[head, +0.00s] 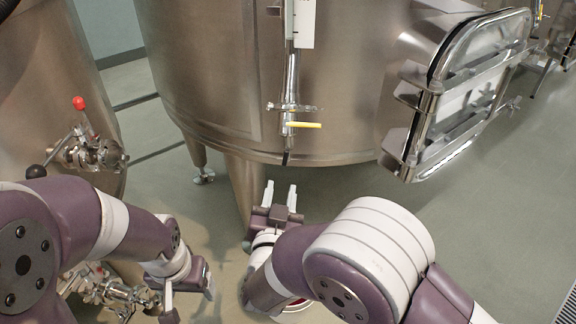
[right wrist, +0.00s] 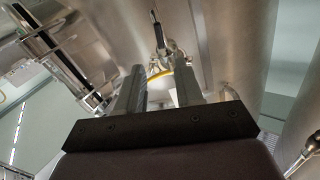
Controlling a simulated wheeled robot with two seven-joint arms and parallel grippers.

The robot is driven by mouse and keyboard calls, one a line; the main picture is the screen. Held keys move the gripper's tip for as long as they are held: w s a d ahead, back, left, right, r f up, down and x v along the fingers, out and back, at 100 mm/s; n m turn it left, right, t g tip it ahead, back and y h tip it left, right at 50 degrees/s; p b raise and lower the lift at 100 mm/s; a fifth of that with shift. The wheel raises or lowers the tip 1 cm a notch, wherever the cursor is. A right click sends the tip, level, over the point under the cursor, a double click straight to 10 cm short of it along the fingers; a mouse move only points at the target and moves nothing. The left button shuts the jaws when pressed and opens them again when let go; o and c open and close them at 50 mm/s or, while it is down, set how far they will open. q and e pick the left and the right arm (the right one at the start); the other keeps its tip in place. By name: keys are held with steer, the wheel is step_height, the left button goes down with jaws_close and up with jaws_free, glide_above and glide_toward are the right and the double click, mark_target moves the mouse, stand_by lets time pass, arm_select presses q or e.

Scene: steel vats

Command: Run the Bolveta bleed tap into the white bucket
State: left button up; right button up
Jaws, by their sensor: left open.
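A tap with a yellow lever (head: 302,124) hangs on the front of the middle steel vat, below a sight tube. Its dark spout points down. No name is readable on it. In the right wrist view the yellow lever (right wrist: 160,75) shows beyond and between my fingers, apart from them. My right gripper (head: 280,196) is open and empty, below the spout in the picture. My left gripper (head: 168,302) is open at the lower left, well away from the tap. A white curved rim with red (head: 292,306) shows under my right arm, mostly hidden; I cannot tell whether it is the bucket.
A valve with a red knob (head: 78,103) sits on the left vat (head: 45,100). The middle vat (head: 205,75) stands on legs. An open hatch door (head: 465,95) juts out on its right. More fittings (head: 110,290) lie low behind my left arm. The floor at right is clear.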

mark_target(286, 158)
steer(key=w, duration=0.4)
steer(key=w+d+b, duration=0.1)
steer(key=w, duration=0.7)
steer(key=shift+w+d, duration=0.1)
steer(key=shift+d, duration=0.05)
jaws_close()
